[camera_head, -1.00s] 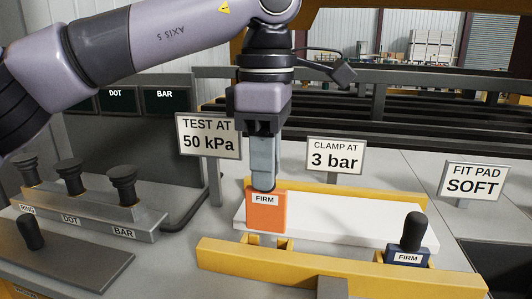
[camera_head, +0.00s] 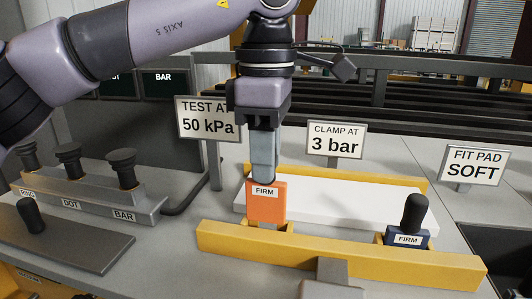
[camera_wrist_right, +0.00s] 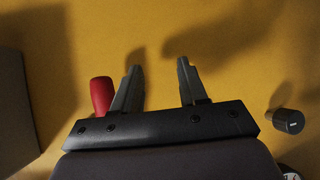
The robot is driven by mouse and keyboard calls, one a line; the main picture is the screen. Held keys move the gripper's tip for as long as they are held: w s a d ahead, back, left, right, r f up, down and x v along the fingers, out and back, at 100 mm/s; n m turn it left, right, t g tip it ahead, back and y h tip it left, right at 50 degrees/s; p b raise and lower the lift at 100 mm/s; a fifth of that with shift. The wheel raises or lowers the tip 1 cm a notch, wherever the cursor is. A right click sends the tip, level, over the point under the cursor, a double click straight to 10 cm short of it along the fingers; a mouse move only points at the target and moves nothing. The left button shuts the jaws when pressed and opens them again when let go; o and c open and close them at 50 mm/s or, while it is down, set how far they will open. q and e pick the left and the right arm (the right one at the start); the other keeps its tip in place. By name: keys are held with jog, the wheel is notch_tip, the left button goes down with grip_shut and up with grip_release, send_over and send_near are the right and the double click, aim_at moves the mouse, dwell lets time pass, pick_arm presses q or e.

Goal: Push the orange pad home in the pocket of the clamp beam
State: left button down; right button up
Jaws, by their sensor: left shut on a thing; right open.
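The orange pad (camera_head: 266,205), labelled FIRM, is held upright by my left gripper (camera_head: 264,178), which is shut on it from above. The pad's lower edge is between the small yellow side walls of the left pocket (camera_head: 290,227) on the yellow clamp beam (camera_head: 340,258). The beam's front rim hides the bottom of the pocket, so I cannot tell how deep the pad sits. My right gripper (camera_wrist_right: 158,85) is open and empty in the right wrist view, its fingers apart over a yellow surface.
A blue pad (camera_head: 407,239) labelled FIRM, with a black handle, sits in the beam's right pocket. A white board (camera_head: 350,200) lies behind the beam. Signs stand behind it, including FIT PAD SOFT (camera_head: 474,166). A red handle (camera_wrist_right: 102,95) is beside my right fingers.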

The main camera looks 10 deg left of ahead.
pick_arm(q)
jog(key=shift+p, duration=0.6)
dwell(1.1)
jog(key=b, duration=0.4)
send_over(266, 221)
jog(key=shift+w+f, duration=0.2)
jog(key=shift+f, duration=1.1)
jog(key=shift+w+f, duration=0.15)
jog(key=shift+f, duration=1.1)
jog(key=c, duration=0.8)
grip_release()
jog(key=shift+p, duration=0.3)
jog(key=shift+r+p, duration=0.3)
jog(key=shift+r, duration=3.3)
jog(key=shift+s, duration=0.1)
